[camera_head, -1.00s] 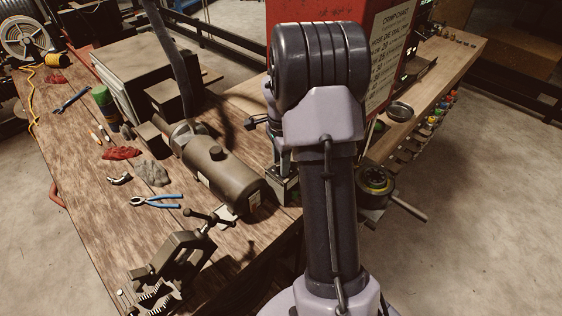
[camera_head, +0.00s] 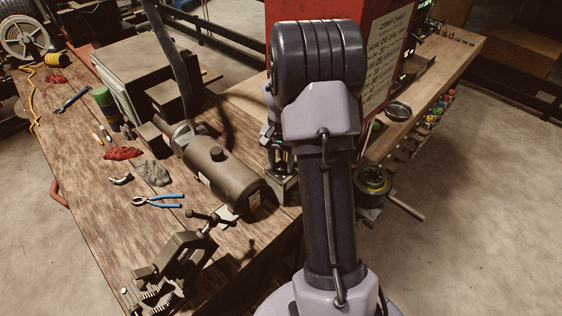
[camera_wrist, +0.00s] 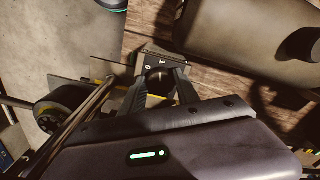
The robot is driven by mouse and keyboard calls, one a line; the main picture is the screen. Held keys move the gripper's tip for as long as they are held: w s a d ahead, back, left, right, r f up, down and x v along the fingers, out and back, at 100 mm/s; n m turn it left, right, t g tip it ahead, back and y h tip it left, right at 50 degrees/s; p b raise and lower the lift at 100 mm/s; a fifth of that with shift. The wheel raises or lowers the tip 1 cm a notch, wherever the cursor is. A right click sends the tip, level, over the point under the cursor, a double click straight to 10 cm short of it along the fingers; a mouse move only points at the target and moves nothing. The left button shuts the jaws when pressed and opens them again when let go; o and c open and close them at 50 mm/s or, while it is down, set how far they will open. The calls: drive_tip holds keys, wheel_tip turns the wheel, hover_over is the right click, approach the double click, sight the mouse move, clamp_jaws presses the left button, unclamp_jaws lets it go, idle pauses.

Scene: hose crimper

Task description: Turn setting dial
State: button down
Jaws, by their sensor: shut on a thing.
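The setting dial (camera_wrist: 157,77) is a small dark round knob on a dark plate with pale number marks (camera_wrist: 156,62). In the wrist view my gripper (camera_wrist: 159,86) has one finger on each side of the dial and is shut on it. In the head view my gripper (camera_head: 276,148) is low behind my arm, over a small dark box (camera_head: 285,189) at the table edge. The dial is hidden there. The red crimper cabinet (camera_head: 292,12) with a crimp chart (camera_head: 388,50) stands behind my arm.
A grey-brown cylinder (camera_head: 225,175) lies close left of the gripper. A round crimper part with a lever (camera_head: 375,181) sits to the right.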

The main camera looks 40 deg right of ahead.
sight(281, 167)
drive_tip(key=shift+n, duration=1.1)
drive_tip(key=c, duration=0.9)
unclamp_jaws()
wheel_tip(281, 167, up, 18)
drive_tip(key=p, duration=0.3)
drive_tip(key=shift+f+p, duration=0.25)
drive_tip(key=shift+p, duration=0.1)
